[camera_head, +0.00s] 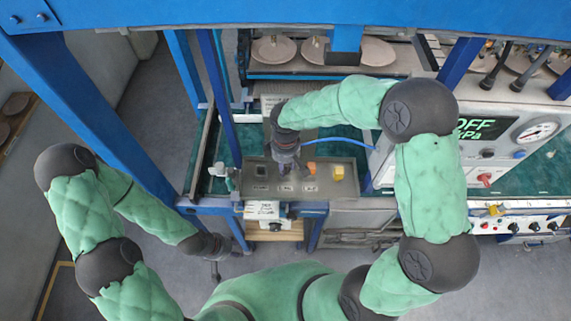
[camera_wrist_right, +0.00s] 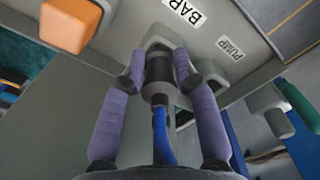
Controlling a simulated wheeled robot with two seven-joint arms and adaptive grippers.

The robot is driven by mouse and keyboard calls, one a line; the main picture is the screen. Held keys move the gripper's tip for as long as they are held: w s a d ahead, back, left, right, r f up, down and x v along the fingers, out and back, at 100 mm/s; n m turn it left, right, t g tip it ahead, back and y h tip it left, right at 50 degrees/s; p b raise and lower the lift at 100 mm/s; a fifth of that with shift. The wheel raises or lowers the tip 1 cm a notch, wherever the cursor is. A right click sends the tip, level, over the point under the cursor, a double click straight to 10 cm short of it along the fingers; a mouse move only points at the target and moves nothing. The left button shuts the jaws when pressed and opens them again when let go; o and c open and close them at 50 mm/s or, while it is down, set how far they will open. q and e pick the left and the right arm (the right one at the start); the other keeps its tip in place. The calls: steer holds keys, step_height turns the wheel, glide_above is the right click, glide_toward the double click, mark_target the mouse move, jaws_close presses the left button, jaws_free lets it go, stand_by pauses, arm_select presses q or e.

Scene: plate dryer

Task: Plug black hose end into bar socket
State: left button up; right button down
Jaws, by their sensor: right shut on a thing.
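The hose end (camera_wrist_right: 157,72), a black and grey cylinder with a blue hose (camera_wrist_right: 162,135) running from it, is between the two purple fingers of my right gripper (camera_wrist_right: 170,72) in the right wrist view. The gripper is shut on it. The hose end's far tip is at a grey socket block (camera_wrist_right: 155,40) on the grey panel, near the BAR label (camera_wrist_right: 185,10). I cannot tell if it is seated inside. In the head view my right gripper (camera_head: 288,167) points down at the panel. My left gripper (camera_head: 216,268) hangs low at the left, away from the panel; its fingers are too small to judge.
An orange block (camera_wrist_right: 70,22) stands on the panel beside the socket. A PUMP label (camera_wrist_right: 230,48) is close to the right. A yellow block (camera_head: 337,172) is at the panel's right. Blue frame posts (camera_head: 92,105) stand left, and a gauge box (camera_head: 505,135) stands right.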

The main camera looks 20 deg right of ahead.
steer(key=c, duration=0.9)
jaws_free()
steer(key=shift+o, duration=0.2)
step_height(320, 180, up, 12)
steer(key=shift+r, duration=0.1)
